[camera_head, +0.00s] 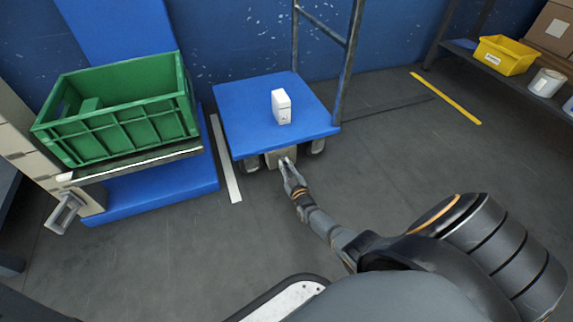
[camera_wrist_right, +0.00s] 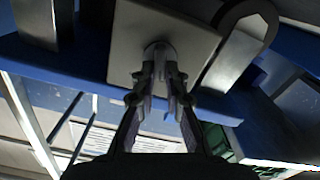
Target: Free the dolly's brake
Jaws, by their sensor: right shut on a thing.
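The dolly is a blue flat platform (camera_head: 235,105) with an upright metal frame at its back and wheels underneath. A pale grey brake plate (camera_head: 273,158) sits under its front edge; the plate fills the upper middle of the right wrist view (camera_wrist_right: 130,35). My right gripper (camera_head: 286,163) reaches up to this plate. In the right wrist view its fingertips (camera_wrist_right: 160,65) are closed together on a small round brake knob (camera_wrist_right: 158,46) on the plate, which they partly hide. My left gripper is not in view.
A white box (camera_head: 281,106) stands on the dolly. To the left, a green crate (camera_head: 120,125) rests on a stand with a blue base (camera_head: 150,193). A shelf at the back right holds a yellow bin (camera_head: 506,55) and a white tub (camera_head: 546,82). The floor right of the dolly is clear.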

